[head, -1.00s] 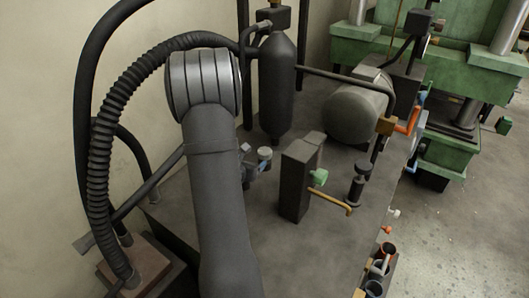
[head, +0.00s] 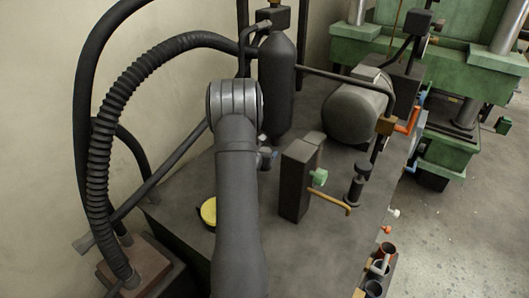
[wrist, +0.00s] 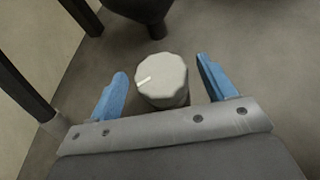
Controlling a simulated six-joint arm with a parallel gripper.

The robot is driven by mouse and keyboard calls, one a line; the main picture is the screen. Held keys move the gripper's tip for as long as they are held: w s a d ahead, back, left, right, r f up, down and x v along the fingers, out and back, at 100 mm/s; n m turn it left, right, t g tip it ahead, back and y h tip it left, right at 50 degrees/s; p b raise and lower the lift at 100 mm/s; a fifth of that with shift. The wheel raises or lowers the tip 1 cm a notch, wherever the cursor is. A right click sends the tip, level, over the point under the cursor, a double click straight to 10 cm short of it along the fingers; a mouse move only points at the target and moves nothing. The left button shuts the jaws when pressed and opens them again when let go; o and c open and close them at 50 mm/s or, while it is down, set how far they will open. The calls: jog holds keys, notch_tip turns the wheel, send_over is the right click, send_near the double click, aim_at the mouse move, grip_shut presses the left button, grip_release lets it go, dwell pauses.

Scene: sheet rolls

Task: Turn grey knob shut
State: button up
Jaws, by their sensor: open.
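The grey knob (wrist: 162,80) is a pale, scalloped round cap in the middle of the wrist view. A short white line on its top runs toward its left edge, tilted slightly downward. My gripper (wrist: 162,66) is open, with one blue finger left of the knob and one right of it. A gap shows between the knob and each finger, so neither appears to touch it. Whether the fingers are level with the knob or above it, I cannot tell. In the head view my arm covers most of this area, and I cannot make out the knob there.
A dark upright tank (head: 277,85) stands behind the arm. A dark box (head: 298,180) with a green knob (head: 319,177) and an orange lever (head: 335,203) stands to the right. A yellow disc (head: 209,211) lies left of the arm. A black ribbed hose (head: 100,150) arches at left.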

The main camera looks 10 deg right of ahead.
jog(key=shift+x, duration=0.9)
jog(key=shift+c, duration=0.5)
jog(key=c, duration=0.9)
jog(key=shift+a+m+g+h, duration=0.1)
jog(key=shift+m+g+h, duration=0.2)
jog(key=shift+m, duration=0.1)
jog(key=shift+m+g+h, duration=1.1)
jog(key=shift+m+h, duration=0.2)
jog(key=shift+m, duration=0.1)
jog(key=shift+m+g+h, duration=0.7)
jog(key=shift+m+g, duration=0.3)
jog(key=shift+m, duration=0.1)
jog(key=shift+g, duration=0.3)
